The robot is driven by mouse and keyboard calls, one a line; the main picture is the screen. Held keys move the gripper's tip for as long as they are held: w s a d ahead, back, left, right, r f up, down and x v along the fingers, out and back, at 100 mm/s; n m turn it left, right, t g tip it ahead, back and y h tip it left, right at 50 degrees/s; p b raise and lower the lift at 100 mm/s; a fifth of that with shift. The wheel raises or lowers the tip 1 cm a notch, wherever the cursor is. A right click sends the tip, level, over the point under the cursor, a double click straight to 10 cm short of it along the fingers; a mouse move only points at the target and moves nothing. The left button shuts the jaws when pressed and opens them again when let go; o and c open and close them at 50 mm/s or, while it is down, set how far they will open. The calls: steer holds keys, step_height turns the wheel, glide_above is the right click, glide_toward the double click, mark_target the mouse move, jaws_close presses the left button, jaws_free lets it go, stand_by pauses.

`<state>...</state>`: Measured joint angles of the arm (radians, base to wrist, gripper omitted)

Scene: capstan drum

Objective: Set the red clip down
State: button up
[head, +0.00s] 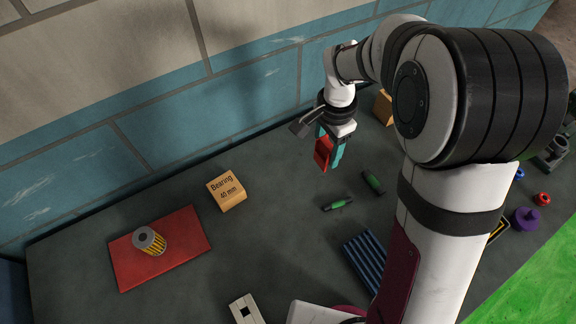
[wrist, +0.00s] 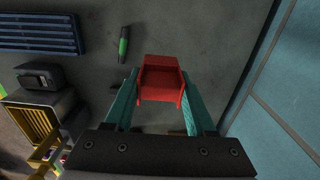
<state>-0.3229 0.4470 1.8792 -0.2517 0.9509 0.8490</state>
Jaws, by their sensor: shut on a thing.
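The red clip (wrist: 161,78) is a small red block-like piece with a hollow face, held between the two teal fingers of my gripper (wrist: 162,103) in the wrist view. In the head view the red clip (head: 323,153) hangs at the lower end of my gripper (head: 331,146), near the blue-and-beige wall. My gripper is shut on the clip. The clip appears to be above the dark bench top (head: 285,235); its exact height is hard to tell.
A red mat (head: 190,225) bears a yellow-striped drum (head: 150,241). A box marked Bearing 40 mm (head: 227,191), green cylinders (head: 373,182) and a blue ribbed block (head: 365,259) are on the bench. The bench is bare between box and gripper. The wall (head: 165,125) stands close behind.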

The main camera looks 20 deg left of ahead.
steer(key=a+f, duration=0.8)
steer(key=f, duration=0.1)
steer(key=shift+w+a+f, duration=0.15)
steer(key=shift+a, duration=0.25)
steer(key=shift+f, duration=0.1)
steer(key=o, duration=1.3)
